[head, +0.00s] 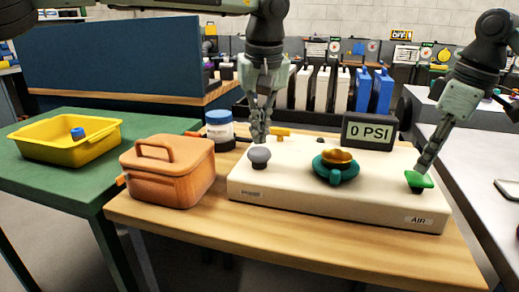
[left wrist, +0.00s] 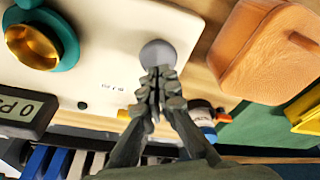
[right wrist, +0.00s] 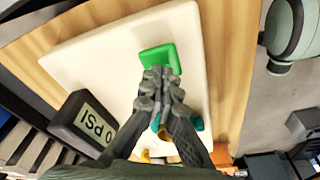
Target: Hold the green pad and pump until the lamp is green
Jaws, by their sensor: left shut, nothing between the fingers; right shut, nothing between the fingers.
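A cream box (head: 300,195) carries a grey round knob (head: 259,155) at its left and a green pad (head: 420,181) at its right. My left gripper (head: 258,138) is shut and empty, its fingertips just above the grey knob, which also shows in the left wrist view (left wrist: 158,52). My right gripper (head: 422,166) is shut and empty, fingertips down at the green pad, also seen in the right wrist view (right wrist: 160,56). I cannot tell whether either gripper touches. A display (head: 369,131) reads 0 PSI. No lamp lit green is clear to me.
A gold cup on a teal ring (head: 336,172) sits mid-box, with a yellow handle (head: 281,132) behind. An orange lidded case (head: 167,172) and a blue-capped jar (head: 219,130) stand left of the box. A yellow tray (head: 65,147) lies on the green table (head: 60,180).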

